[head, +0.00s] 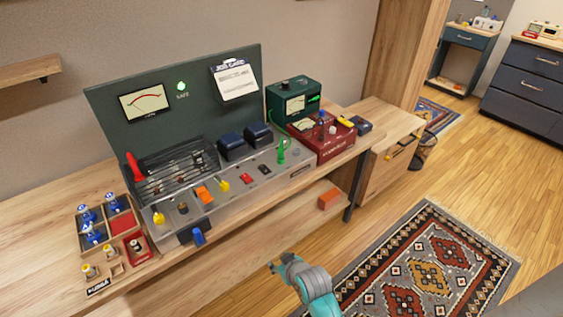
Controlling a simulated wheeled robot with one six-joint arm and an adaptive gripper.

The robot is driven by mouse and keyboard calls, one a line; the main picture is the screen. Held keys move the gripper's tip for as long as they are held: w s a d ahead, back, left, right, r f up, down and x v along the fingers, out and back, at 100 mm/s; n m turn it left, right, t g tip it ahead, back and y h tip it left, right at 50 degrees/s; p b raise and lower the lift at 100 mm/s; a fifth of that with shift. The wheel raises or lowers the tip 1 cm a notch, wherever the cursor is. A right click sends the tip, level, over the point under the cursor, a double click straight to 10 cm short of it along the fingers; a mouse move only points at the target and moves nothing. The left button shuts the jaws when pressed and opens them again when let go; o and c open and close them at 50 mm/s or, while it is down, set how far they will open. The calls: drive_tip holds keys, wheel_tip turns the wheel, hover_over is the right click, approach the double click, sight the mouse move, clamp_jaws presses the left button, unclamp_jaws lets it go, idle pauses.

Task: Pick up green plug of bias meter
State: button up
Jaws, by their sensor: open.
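The green plug (281,152) stands upright at the right part of the grey amp chassis (230,193). A thin green lead runs near it, towards the dark green bias meter box (294,97), which has a dial and stands at the back right of the bench. My gripper (272,267) is at the bottom centre, in front of the bench and well below and nearer than the plug. It is open and appears empty; its fingers are small and partly hidden by my wrist.
A red instrument box (321,138) stands right of the plug. A red probe (134,167) and a wooden tray (92,259) of tubes are at left. Yellow, orange and red parts line the chassis front. An orange block (329,199) lies on the lower shelf.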

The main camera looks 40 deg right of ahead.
drive_tip(key=w+d+r+g, duration=0.1)
drive_tip(key=w+d+r, duration=0.2)
drive_tip(key=w+d, duration=0.35)
drive_tip(key=g+y, duration=0.1)
drive_tip(key=g, duration=0.3)
approach(282, 148)
drive_tip(key=f, duration=0.1)
drive_tip(key=shift+n, duration=0.4)
drive_tip(key=x, duration=0.5)
drive_tip(key=shift+w+d+f, duration=0.25)
drive_tip(key=shift+w+d, duration=0.05)
drive_tip(key=shift+d, duration=0.05)
drive_tip(key=shift+a+x, duration=0.2)
drive_tip(key=shift+x, duration=1.1)
drive_tip(key=shift+a+x, duration=0.15)
drive_tip(key=shift+x, duration=1.15)
drive_tip(key=shift+c, duration=0.2)
clamp_jaws()
